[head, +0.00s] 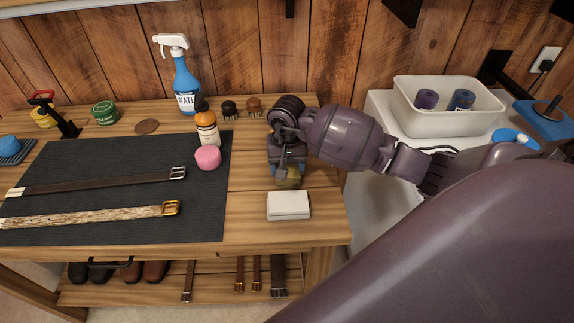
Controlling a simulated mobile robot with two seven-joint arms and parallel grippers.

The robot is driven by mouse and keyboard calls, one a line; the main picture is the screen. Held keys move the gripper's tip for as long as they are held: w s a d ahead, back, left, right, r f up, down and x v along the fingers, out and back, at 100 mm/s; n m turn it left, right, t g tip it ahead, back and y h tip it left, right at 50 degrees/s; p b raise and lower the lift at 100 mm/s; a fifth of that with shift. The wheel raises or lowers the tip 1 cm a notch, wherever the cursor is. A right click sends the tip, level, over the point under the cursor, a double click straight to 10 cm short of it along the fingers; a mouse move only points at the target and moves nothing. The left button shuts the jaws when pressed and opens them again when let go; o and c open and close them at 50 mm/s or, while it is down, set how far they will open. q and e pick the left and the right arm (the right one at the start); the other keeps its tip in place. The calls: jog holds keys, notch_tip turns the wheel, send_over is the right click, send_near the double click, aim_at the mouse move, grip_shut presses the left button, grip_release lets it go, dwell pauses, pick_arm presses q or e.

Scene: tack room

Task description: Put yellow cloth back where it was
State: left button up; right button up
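A small yellow-olive piece, which looks like the yellow cloth (289,181), shows at the front of my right gripper (284,172), above the right part of the wooden bench. The gripper points down, and my wrist hides most of its fingers and part of the cloth. The cloth is at the fingertips, but I cannot tell whether they are closed on it or whether it touches the bench. A small blue patch shows beside it. A white folded stack or block (288,205) lies just in front of the gripper. My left gripper is not in view.
A blue spray bottle (185,85) and two brushes (254,105) stand behind. A white bin (440,122) with two rolls stands right.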

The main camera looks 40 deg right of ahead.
aim_at(287, 165)
jog(key=shift+f, duration=0.15)
jog(key=o, duration=1)
jog(key=shift+c, duration=0.2)
jog(key=shift+r, duration=0.3)
notch_tip(287, 165, up, 12)
jog(key=shift+f, duration=0.15)
